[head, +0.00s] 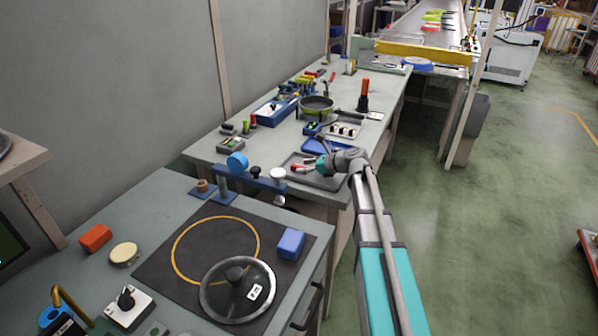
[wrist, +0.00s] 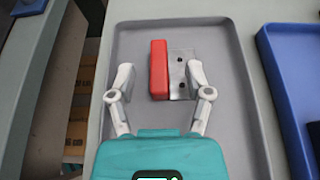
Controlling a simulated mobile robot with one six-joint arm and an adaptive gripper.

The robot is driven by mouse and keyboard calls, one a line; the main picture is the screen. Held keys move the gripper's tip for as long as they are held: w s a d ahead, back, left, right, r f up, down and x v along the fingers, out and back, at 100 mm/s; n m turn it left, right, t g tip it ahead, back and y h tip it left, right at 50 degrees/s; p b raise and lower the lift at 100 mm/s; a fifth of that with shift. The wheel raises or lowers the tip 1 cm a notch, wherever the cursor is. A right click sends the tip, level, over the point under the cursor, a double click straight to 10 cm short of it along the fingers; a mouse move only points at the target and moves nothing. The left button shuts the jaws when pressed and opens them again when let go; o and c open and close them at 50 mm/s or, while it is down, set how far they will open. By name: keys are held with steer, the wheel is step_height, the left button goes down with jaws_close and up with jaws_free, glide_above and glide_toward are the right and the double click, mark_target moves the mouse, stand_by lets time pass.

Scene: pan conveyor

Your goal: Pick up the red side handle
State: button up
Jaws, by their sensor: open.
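The red side handle (wrist: 159,68) lies in a grey tray (wrist: 220,120), with a flat metal bracket (wrist: 183,75) on its right side in the wrist view. My gripper (wrist: 158,78) is open above the tray. Its left finger is left of the red handle and its right finger is at the bracket's right edge, so the handle and bracket sit between the fingers. Whether the fingers touch them I cannot tell. In the head view my gripper (head: 313,166) is over the grey tray (head: 331,183), and the handle is small and partly hidden there.
A blue tray (wrist: 292,75) stands just right of the grey tray in the wrist view. In the head view a blue stand (head: 250,181) is left of the tray. A pan (head: 316,106) and a red-topped post (head: 364,95) are farther back. A glass lid (head: 238,290) lies on the near table.

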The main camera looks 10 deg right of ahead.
steer(key=shift+b+x, duration=0.3)
steer(key=shift+x, duration=0.9)
steer(key=shift+c, duration=0.2)
jaws_close()
